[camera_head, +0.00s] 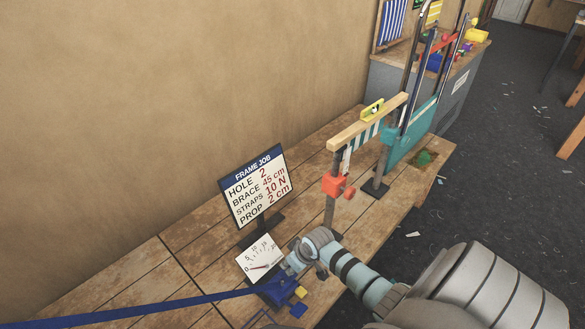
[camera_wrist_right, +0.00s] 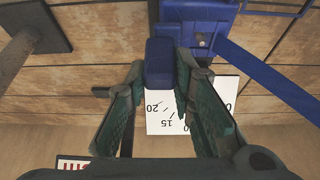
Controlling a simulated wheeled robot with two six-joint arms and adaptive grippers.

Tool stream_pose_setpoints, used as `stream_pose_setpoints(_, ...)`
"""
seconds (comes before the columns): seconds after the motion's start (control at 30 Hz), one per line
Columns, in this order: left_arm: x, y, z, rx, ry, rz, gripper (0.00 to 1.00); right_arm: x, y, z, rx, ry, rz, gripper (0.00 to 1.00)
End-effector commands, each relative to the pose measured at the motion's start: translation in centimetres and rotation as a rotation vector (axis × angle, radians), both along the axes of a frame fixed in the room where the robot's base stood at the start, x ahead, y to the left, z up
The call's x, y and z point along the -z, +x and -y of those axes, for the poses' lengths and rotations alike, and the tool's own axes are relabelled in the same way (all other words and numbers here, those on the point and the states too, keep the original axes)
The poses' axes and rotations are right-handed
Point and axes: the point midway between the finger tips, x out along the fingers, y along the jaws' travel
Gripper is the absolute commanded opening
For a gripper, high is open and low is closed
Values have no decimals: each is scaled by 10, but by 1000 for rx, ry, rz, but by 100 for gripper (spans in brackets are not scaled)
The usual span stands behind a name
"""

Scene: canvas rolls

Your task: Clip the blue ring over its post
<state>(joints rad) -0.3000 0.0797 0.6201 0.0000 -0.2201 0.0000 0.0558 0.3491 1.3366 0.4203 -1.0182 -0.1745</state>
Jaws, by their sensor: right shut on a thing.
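My right gripper (camera_head: 290,268) is low over the bench beside the white dial. In the right wrist view its green fingers (camera_wrist_right: 158,92) are closed on a small blue block (camera_wrist_right: 160,62). The block is right beside a larger blue fitting (camera_wrist_right: 210,18). A blue strap (camera_head: 150,308) comes in from the left and meets the blue fitting (camera_head: 275,291) in the head view. I cannot make out a clear ring or its post; a thin blue outline (camera_head: 262,318) shows at the bottom edge. My left gripper is not in view.
The dial (camera_head: 258,258) stands by the FRAME JOB sign (camera_head: 254,185). A yellow block (camera_head: 300,292) and a blue block (camera_head: 298,310) are near the gripper. A wooden frame with a red clamp (camera_head: 335,184) and a teal panel (camera_head: 410,135) stands beyond.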

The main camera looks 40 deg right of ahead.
Motion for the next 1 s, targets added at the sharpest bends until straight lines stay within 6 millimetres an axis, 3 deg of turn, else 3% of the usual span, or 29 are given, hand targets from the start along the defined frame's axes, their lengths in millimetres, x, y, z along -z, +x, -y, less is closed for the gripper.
stream_pose_setpoints(0.97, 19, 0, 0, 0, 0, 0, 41, 25, 0, 0, 0, 0, 1, 0)
stream_pose_setpoints(1.0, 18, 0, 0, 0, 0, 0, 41, 25, 0, 0, 0, 0, 1, 27)
